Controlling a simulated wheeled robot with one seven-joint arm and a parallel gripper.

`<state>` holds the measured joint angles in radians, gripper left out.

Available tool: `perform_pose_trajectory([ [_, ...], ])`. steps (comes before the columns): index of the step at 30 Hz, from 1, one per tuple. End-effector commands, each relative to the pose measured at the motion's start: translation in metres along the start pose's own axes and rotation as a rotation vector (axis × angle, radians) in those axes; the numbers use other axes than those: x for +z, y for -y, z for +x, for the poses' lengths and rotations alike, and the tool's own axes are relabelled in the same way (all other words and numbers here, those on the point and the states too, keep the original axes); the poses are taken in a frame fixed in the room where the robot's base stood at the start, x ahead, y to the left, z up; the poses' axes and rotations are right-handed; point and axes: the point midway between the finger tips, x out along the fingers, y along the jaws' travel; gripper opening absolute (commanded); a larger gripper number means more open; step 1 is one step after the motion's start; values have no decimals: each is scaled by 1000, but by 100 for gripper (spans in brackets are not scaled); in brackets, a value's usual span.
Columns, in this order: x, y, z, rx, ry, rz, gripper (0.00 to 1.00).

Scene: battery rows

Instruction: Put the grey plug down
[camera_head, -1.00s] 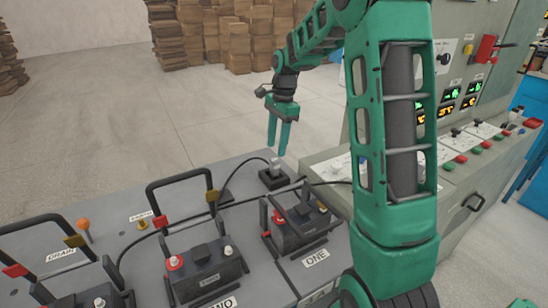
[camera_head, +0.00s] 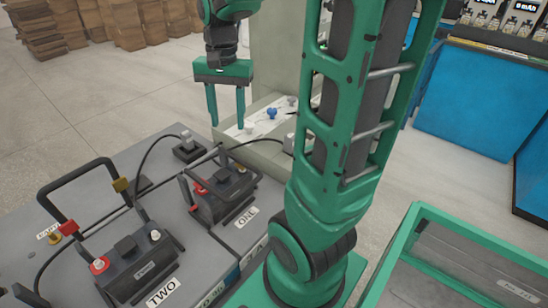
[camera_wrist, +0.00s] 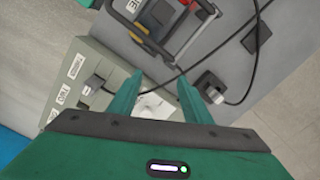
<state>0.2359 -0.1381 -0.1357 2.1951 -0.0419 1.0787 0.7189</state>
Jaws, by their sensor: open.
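My gripper (camera_head: 227,124) is open, with both fingers pointing down and nothing visible between them; it also shows in the wrist view (camera_wrist: 161,82). A light grey plug (camera_head: 186,136) with a black cable sits upright at a square black holder (camera_head: 190,152) near the table's far corner. It also shows in the wrist view (camera_wrist: 213,93), to the right of my fingers and apart from them. Whether it is fully seated, I cannot tell. A grey block (camera_head: 291,144), where another cable ends, is on the console and partly hidden by my arm.
Battery ONE (camera_head: 221,190) and battery TWO (camera_head: 138,268) stand on the grey table (camera_head: 205,248), with upright handles and loose cables around them. A pale console (camera_head: 262,148) adjoins the table's far right side. A green-rimmed bin (camera_head: 470,225) stands at right.

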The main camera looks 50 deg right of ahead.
Motion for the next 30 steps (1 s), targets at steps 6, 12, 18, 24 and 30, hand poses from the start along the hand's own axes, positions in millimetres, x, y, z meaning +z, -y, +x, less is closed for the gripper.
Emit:
perform_pose_trajectory([
  [6, 54, -87, 15, 11, -15, -264, 45],
  [12, 87, -134, 34, 21, -13, -440, 45],
  [18, 94, -150, 41, 24, -10, -496, 45],
  [24, 94, -150, 41, 24, -10, -497, 45],
  [30, 94, -149, 41, 24, -10, -497, 45],
])
